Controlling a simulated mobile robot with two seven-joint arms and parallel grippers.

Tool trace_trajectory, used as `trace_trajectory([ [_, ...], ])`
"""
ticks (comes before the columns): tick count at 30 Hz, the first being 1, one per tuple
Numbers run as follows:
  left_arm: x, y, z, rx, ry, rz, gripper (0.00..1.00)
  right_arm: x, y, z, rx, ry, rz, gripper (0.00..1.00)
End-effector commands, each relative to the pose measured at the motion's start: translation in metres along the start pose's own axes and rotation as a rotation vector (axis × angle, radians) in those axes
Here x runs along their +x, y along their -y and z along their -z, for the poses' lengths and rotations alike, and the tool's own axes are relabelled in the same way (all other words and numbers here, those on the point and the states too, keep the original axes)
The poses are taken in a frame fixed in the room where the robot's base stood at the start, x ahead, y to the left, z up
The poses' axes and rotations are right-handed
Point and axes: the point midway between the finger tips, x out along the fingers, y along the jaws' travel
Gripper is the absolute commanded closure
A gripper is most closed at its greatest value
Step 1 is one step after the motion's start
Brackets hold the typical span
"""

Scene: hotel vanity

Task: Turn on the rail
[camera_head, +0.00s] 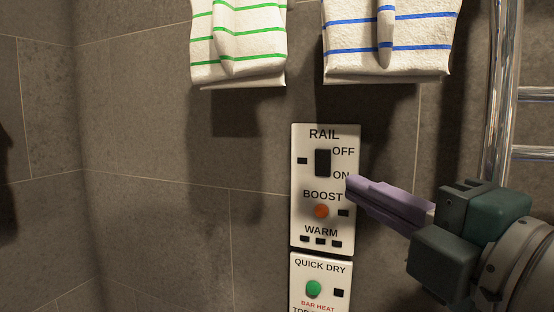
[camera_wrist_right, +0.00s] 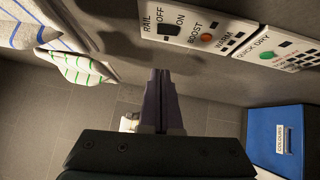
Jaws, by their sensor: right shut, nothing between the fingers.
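The rail panel (camera_head: 298,225) is a white plate on the tiled wall, labelled RAIL, BOOST and WARM. Its black rail switch (camera_head: 323,163) sits beside the words OFF and ON; which way it is set I cannot tell. My right gripper (camera_head: 350,186) is shut and empty, its purple fingertips at the panel's right edge, just below and right of ON. Whether they touch the panel I cannot tell. In the right wrist view the switch (camera_wrist_right: 172,29) shows beyond the shut fingers (camera_wrist_right: 160,76). My left gripper is not in view.
An orange boost button (camera_head: 321,211) is just below the switch. A second panel with a green button (camera_head: 313,288) is underneath. Striped towels (camera_head: 240,45) (camera_head: 390,35) hang above. A chrome rail (camera_head: 500,110) stands right. A blue box (camera_wrist_right: 275,140) shows in the wrist view.

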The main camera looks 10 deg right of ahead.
Motion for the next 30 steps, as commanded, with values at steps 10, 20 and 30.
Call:
trace_trajectory([
  [10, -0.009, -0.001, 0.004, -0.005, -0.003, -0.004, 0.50, 0.074, -0.002, 0.000, 0.002, 0.001, -0.001, 1.00],
  [20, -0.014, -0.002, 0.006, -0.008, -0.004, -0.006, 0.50, 0.102, -0.001, -0.026, -0.002, 0.000, 0.000, 1.00],
  [30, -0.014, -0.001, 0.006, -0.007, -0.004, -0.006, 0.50, 0.104, 0.000, -0.029, 0.000, 0.000, 0.001, 1.00],
])
